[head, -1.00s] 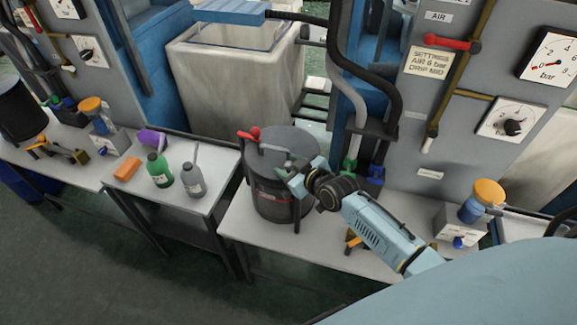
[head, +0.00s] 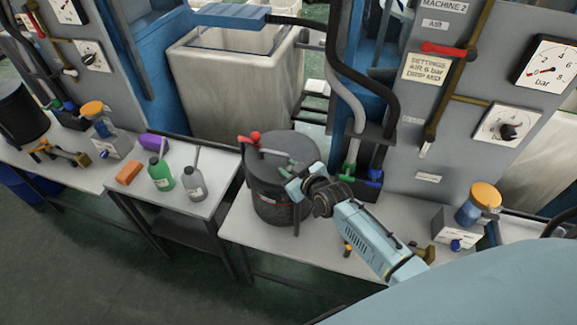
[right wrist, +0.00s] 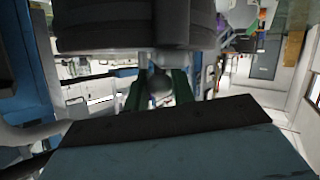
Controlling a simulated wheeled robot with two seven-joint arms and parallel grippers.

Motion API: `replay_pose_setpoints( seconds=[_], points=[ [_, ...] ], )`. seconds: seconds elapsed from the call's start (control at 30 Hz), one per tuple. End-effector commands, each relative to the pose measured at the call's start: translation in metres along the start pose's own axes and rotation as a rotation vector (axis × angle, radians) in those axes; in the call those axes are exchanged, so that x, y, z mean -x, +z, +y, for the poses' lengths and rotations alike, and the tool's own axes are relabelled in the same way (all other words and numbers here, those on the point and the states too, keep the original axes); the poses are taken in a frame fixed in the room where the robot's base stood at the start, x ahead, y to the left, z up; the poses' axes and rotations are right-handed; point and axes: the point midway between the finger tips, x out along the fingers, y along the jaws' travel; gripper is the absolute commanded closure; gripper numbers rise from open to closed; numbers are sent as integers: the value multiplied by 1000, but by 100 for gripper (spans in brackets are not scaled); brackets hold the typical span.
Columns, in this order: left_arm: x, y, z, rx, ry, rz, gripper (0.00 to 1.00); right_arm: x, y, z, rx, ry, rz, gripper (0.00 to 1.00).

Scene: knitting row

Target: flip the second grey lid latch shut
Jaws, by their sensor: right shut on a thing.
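A dark grey drum-shaped pot (head: 279,190) with a round lid (head: 292,148) stands on the light bench in the head view. A red-ended lever (head: 249,138) sits at the lid's left edge. My right gripper (head: 296,184) is at the front right of the pot, against the rim. In the right wrist view its green fingers (right wrist: 159,92) are shut around a rounded grey knob (right wrist: 158,80), which looks like the end of a grey lid latch. The gripper hides most of this latch in the head view, and I cannot tell its angle. My left gripper is out of view.
An orange-capped jar (head: 481,204) stands right of my arm. A gauge panel (head: 430,150) rises behind. Bench left of the pot is narrow.

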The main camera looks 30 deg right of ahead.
Motion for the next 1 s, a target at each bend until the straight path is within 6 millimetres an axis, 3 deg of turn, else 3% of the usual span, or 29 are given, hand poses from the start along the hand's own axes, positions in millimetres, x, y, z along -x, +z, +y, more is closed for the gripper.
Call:
replay_pose_setpoints(
  seconds=[0.03,0.2,0.67,0.7,0.8,0.87,1.0],
  points=[
    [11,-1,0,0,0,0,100,2,-5,1,-19,26,-6,98],
    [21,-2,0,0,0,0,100,2,-3,6,-48,105,-19,98],
    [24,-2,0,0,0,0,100,2,1,8,-59,144,-29,98],
    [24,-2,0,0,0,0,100,2,1,8,-59,144,-29,74],
    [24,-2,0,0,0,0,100,2,1,8,-59,143,-29,61],
    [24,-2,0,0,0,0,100,2,1,8,-59,143,-30,55],
    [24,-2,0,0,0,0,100,2,2,8,-59,142,-31,55]
  ],
)
